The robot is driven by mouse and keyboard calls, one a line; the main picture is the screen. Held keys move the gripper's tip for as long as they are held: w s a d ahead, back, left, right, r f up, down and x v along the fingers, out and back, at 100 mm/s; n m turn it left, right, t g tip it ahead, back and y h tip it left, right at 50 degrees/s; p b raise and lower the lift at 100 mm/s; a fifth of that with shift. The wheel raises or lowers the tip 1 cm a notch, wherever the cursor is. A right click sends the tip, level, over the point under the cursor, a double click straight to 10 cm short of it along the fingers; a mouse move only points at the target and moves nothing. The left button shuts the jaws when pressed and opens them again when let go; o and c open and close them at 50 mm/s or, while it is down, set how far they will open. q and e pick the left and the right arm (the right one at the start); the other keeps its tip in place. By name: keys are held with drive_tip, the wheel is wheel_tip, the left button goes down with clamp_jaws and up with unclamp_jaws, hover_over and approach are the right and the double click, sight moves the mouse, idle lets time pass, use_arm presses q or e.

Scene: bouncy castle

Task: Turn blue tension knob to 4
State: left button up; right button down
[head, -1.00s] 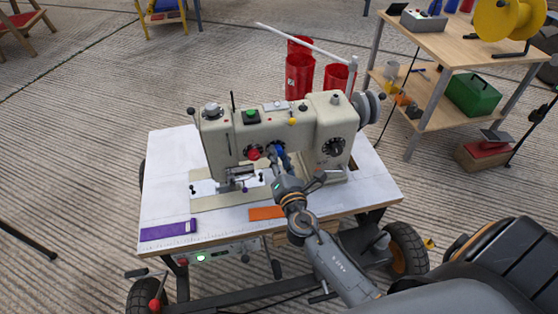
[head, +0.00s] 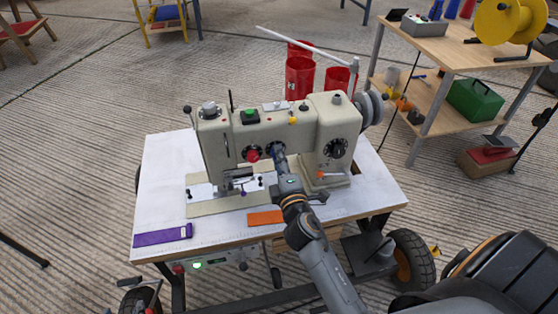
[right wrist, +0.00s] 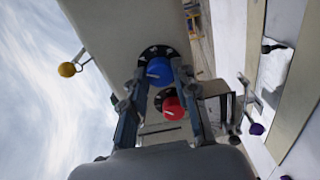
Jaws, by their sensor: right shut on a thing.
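The cream sewing machine (head: 235,140) stands on a white table. On its front are a red knob (head: 252,155) and, to its right, the blue tension knob, mostly covered by my gripper in the head view. The right wrist view shows the blue knob (right wrist: 159,71) with a pale pointer line, on a black dial whose numbers I cannot read. The red knob (right wrist: 173,107) is beside it. My right gripper (head: 277,150) is at the blue knob, its two fingers (right wrist: 158,68) shut on the knob's sides. My left gripper is not in view.
A black dial (head: 337,148) is on the machine's right column. An orange strip (head: 265,217) and a purple strip (head: 162,235) lie on the white table (head: 160,185). Red bins (head: 299,78) stand behind. A wooden workbench (head: 445,45) stands at the right.

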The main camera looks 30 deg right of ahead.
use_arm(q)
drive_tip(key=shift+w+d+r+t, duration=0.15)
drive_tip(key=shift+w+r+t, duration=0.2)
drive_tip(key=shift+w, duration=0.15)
use_arm(e)
drive_tip(key=shift+m, duration=1.3)
drive_tip(key=c, duration=1)
unclamp_jaws()
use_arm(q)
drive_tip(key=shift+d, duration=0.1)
